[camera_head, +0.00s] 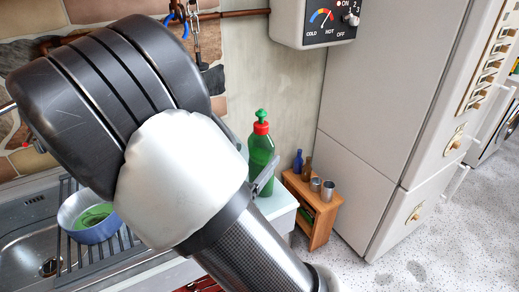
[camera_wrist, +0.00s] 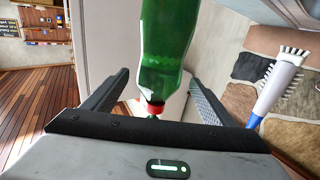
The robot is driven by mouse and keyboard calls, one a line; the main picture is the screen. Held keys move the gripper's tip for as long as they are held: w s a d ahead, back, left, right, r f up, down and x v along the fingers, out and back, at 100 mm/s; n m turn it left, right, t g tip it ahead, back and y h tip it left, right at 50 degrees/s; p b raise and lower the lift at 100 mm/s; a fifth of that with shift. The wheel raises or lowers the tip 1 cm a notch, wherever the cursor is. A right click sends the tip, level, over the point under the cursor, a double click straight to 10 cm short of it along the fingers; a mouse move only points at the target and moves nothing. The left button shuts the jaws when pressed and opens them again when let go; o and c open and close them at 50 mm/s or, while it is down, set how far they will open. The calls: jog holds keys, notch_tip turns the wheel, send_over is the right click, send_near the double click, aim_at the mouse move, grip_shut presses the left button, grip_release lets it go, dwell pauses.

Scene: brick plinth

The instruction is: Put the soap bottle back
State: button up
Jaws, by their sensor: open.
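The soap bottle (camera_head: 261,150) is green with a red cap and a green tip. It stands upright at the right end of the pale counter (camera_head: 278,205) in the head view. My gripper (camera_wrist: 157,78) is open, with one finger on each side of the bottle (camera_wrist: 165,45) in the wrist view. There the bottle appears cap-down. I cannot tell whether either finger touches it. In the head view, my arm hides much of the counter and part of the gripper; one finger shows in front of the bottle's lower part.
A sink drainer (camera_head: 75,262) with a blue-white bowl (camera_head: 72,218) lies at left. A small wooden shelf (camera_head: 318,228) with small bottles and cups stands right of the counter, beside a tall pale cabinet (camera_head: 375,110). A water heater (camera_head: 290,25) hangs above. A brush (camera_wrist: 275,90) shows at right.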

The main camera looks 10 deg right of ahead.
jog(key=v, duration=0.7)
jog(key=w+a+g+y, duration=0.1)
jog(key=w+a+y, duration=0.3)
jog(key=w+y, duration=0.35)
jog(key=s+a+r+n+g+y, duration=0.2)
jog(key=s+r+n+y, duration=0.3)
jog(key=r+y, duration=0.3)
jog(key=s+d+n+g+h, duration=0.1)
jog(key=s+d+g+h, duration=0.1)
jog(key=s+d, duration=0.5)
jog(key=s+d+n+g+h, duration=0.1)
jog(key=s+d+n+g, duration=0.1)
jog(key=s+d, duration=0.5)
jog(key=s+r+g, duration=0.1)
jog(key=s, duration=0.3)
jog(key=shift+s+h, duration=0.35)
jog(key=shift+a, duration=0.1)
